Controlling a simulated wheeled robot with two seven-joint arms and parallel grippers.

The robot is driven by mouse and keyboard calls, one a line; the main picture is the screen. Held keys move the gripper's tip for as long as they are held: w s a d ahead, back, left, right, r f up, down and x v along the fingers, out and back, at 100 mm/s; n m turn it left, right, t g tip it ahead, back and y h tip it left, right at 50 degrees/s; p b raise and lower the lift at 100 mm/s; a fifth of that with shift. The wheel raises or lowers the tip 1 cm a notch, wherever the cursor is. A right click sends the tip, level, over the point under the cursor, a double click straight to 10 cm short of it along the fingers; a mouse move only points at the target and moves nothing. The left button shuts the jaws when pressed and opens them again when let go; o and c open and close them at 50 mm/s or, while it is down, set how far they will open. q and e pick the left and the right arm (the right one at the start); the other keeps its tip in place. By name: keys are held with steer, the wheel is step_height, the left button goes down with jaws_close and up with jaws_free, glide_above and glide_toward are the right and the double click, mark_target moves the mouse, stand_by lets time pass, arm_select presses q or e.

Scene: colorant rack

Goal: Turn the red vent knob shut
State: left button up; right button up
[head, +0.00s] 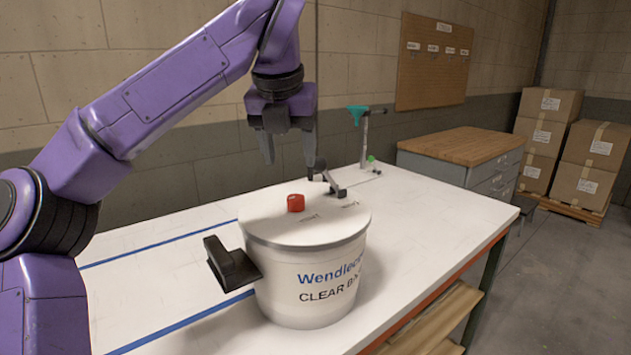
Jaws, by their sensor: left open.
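The red vent knob (296,203) stands on the lid (285,222) of a white drum (305,280) marked "Wendleep" and "CLEAR B", with the rest of the lettering cut off. Small print on the lid near the knob is too small to read. My left gripper (289,162) points down above the lid, open and empty, with its two fingers apart. It hangs above the knob in the picture and does not touch it. My right gripper is not in view.
A grey lever (330,182) sits at the lid's back edge. A stand with a teal top (358,114) is farther back. The white table (170,275) is clear at left. Cartons (574,168) stand far right.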

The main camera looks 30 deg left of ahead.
mark_target(296, 197)
arm_select(q)
steer(key=b+x, duration=0.1)
steer(key=x, duration=0.9)
steer(key=shift+s, duration=0.1)
steer(key=c, duration=1)
